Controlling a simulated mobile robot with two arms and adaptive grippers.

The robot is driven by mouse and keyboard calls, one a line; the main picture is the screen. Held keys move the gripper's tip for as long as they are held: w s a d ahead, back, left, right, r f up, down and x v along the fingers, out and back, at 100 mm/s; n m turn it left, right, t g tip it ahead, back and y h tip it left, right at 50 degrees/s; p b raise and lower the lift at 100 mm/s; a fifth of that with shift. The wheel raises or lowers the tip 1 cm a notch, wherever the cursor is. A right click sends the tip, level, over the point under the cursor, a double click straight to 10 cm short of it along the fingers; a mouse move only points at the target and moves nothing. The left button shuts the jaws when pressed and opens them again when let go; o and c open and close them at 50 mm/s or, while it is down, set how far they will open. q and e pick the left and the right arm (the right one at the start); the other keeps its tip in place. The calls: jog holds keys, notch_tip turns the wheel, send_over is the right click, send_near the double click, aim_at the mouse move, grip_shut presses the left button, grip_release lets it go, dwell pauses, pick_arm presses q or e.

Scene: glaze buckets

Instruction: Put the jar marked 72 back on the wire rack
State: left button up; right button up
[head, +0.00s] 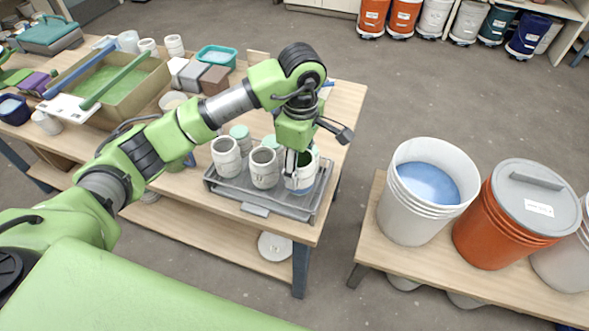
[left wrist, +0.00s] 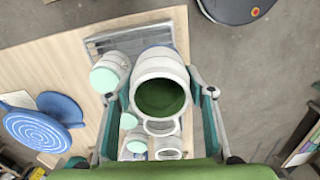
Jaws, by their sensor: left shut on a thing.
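A white jar with a green inside (head: 301,182) is between the fingers of my left gripper (head: 297,160). In the left wrist view the jar (left wrist: 150,66) is seen from above, mouth towards the camera, with a finger of my left gripper (left wrist: 160,105) on each side. No number can be read on it. The grey wire rack (head: 228,192) lies under the jar, at the table's front right corner, and also shows in the left wrist view (left wrist: 103,42). I cannot tell whether the jar touches the rack. My right gripper is out of view.
Two open pale jars (head: 226,160) (head: 264,172) stand on the rack left of the held jar, with mint-lidded jars (head: 240,132) behind. A tan tray with green contents (head: 110,80) is further left. Buckets (head: 420,225) stand on a bench at right, across a floor gap.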

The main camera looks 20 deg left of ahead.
pick_arm(q)
jog(key=shift+w+a+f, duration=0.3)
jog(key=shift+a+f, duration=0.05)
jog(key=shift+f, duration=0.15)
jog(key=f, duration=0.1)
jog(key=f+p, duration=0.2)
jog(key=shift+a, duration=0.25)
jog(key=shift+f+p, duration=0.3)
jog(key=shift+w, duration=0.1)
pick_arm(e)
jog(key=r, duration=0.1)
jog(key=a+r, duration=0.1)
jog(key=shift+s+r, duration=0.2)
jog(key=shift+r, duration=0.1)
pick_arm(q)
jog(key=shift+f, duration=0.1)
jog(key=shift+f+b, duration=0.15)
jog(key=shift+b, duration=0.2)
jog(key=o, duration=1.4)
jog(key=shift+c, duration=0.2)
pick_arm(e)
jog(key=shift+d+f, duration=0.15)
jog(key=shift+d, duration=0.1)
